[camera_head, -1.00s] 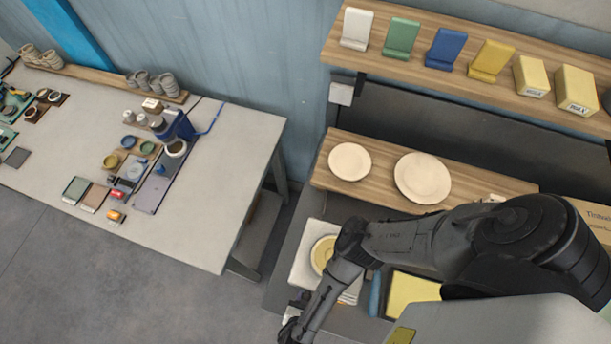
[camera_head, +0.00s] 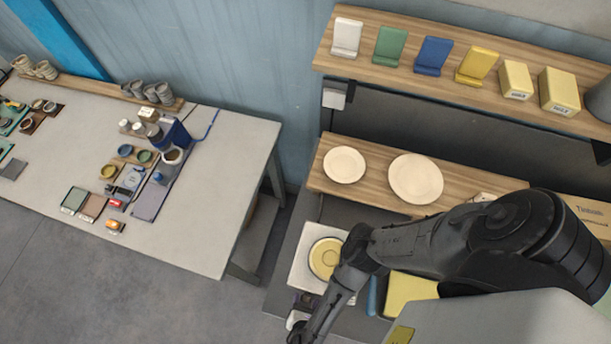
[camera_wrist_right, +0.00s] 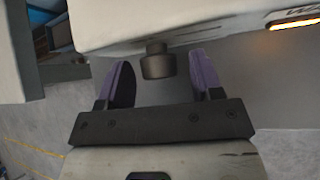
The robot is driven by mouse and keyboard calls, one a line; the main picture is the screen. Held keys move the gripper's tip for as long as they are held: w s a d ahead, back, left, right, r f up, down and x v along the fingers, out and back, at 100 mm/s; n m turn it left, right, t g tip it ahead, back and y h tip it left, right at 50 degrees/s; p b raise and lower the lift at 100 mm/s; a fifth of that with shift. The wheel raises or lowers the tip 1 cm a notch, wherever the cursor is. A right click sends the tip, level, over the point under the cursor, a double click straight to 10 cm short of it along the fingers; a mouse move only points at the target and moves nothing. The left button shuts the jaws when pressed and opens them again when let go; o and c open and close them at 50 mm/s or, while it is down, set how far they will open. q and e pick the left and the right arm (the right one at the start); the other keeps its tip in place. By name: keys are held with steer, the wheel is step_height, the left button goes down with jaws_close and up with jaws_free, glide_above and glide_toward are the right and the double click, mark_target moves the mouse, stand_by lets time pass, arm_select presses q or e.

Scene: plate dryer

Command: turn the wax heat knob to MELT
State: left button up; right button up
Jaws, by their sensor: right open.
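The wax heater (camera_head: 303,263) is a white box with a round yellow wax pan (camera_head: 325,258) on top, at the lower middle of the head view. In the right wrist view its white body (camera_wrist_right: 190,18) spans the top. A dark knob (camera_wrist_right: 157,64) sticks out from its edge. My right gripper (camera_wrist_right: 160,80) is open, with one purple finger on each side of the knob and visible gaps to both. No finger contact shows. The knob's pointer and any MELT mark cannot be read. In the head view, my right arm partly hides the heater's front. My left gripper is out of view.
An orange lit strip (camera_wrist_right: 294,23) glows on the heater's face beside partly cut-off lettering. A yellow block (camera_head: 408,292) sits right of the heater, behind my arm. Two pale plates (camera_head: 416,178) lie on the wooden shelf behind. A grey worktable (camera_head: 215,190) stands at left, across a gap.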

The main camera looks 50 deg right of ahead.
steer(key=shift+a+r, duration=0.1)
steer(key=v, duration=0.5)
steer(key=shift+s+a, duration=0.1)
steer(key=p+v, duration=0.4)
steer(key=v, duration=0.4)
steer(key=shift+r+p, duration=0.25)
steer(key=shift+p, duration=0.1)
steer(key=shift+o, duration=0.2)
